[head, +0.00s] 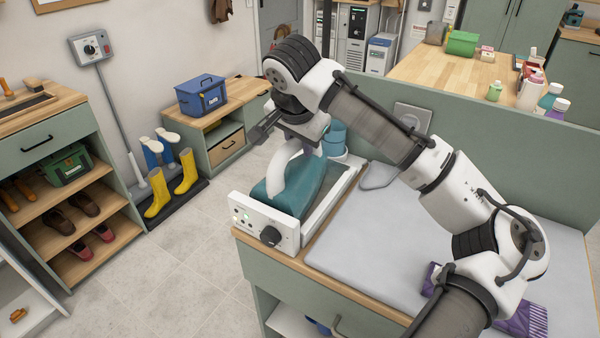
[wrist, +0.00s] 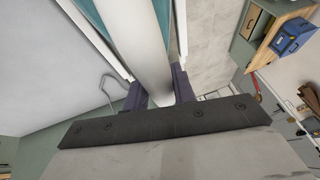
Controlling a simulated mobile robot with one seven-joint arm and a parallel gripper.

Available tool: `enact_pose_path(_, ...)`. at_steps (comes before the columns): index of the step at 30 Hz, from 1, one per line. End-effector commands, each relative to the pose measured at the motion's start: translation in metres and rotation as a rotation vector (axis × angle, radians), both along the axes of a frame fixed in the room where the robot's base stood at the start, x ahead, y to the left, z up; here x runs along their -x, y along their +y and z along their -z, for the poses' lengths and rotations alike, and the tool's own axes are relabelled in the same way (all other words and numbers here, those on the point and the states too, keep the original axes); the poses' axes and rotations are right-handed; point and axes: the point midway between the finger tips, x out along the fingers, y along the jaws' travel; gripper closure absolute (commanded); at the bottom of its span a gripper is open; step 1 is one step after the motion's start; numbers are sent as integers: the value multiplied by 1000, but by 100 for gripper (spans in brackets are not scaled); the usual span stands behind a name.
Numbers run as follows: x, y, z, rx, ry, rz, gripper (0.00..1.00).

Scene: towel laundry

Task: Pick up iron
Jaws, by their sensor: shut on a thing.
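The iron, with a white curved handle (head: 282,178) and a teal body, is at the white station with a control panel (head: 262,222) on the left end of the counter. My gripper (head: 305,146) points down over it and is shut on the handle. In the wrist view, my two dark fingers (wrist: 159,88) stand on either side of the white handle (wrist: 147,45), with teal showing beside it. The iron's underside is hidden, so I cannot tell whether it touches the station.
A grey ironing pad (head: 350,240) covers the counter, with a purple cloth (head: 522,318) at its front right, partly behind my arm. A blue container (head: 334,138) stands behind the station. A raised green panel (head: 480,130) borders the counter's back. Open floor (head: 180,270) lies left.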

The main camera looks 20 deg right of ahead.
Motion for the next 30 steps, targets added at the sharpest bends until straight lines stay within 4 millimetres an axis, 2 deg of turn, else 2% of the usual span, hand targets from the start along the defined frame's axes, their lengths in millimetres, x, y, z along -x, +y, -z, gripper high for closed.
enact_pose_path(5,-1,0,-6,1,-5,1,100)
enact_pose_path(8,-1,0,-16,2,-6,0,100)
enact_pose_path(21,-1,0,-87,2,-4,1,100)
enact_pose_path(25,0,0,-98,0,-4,0,100)
enact_pose_path(30,0,0,-102,1,-2,0,100)
